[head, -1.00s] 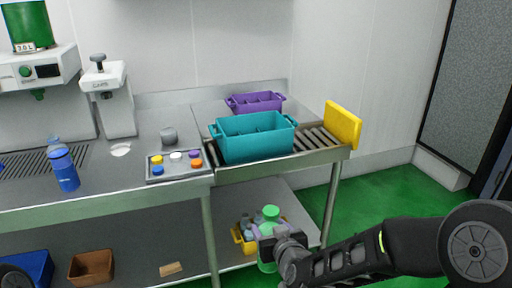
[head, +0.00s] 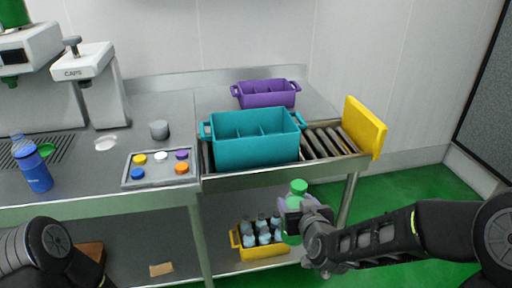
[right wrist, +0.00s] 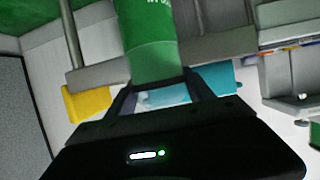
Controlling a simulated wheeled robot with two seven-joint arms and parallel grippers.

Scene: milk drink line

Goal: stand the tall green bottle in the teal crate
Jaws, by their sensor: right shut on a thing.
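The tall green bottle (head: 297,190) is held by my right gripper (head: 292,211), below and in front of the teal crate. In the right wrist view the green bottle (right wrist: 148,40) stands between the two fingers (right wrist: 158,92), which are shut on it. The teal crate (head: 257,150) stands on the roller conveyor at the table's right part, its open compartments facing up. It also shows partly behind the fingers in the right wrist view (right wrist: 218,78). My left arm is at the bottom left of the head view; its gripper is not in view.
A purple crate (head: 266,93) stands behind the teal one. A yellow end stop (head: 365,128) closes the rollers (head: 325,143) on the right. A yellow crate of small bottles (head: 237,242) is on the lower shelf. A tray of coloured caps (head: 130,181) and a blue bottle (head: 35,172) are left.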

